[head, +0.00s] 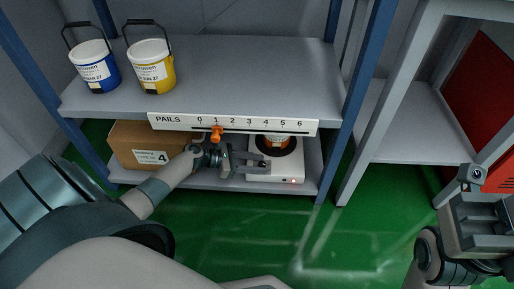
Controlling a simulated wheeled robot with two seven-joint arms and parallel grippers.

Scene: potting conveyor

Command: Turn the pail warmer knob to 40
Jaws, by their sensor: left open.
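The pail warmer (287,170) is a white, flat unit on the lower shelf, with a dark round plate and a small red light on its front. A pail with an orange label (277,142) stands on the plate, its top hidden behind the scale strip. My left gripper (262,161) is open at the warmer's left side, with its fingers pointing right and overlapping the warmer in view. I cannot tell whether they touch it. No knob or number marking can be made out on the warmer. My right gripper (470,182) is at the lower right, far from the warmer.
A white PAILS strip (180,122) numbered 0 to 6 with an orange slider (217,133) near 1 runs along the upper shelf's edge. A cardboard box (130,140) marked 4 is left of my gripper. Blue (97,72) and yellow (151,68) pails stand above.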

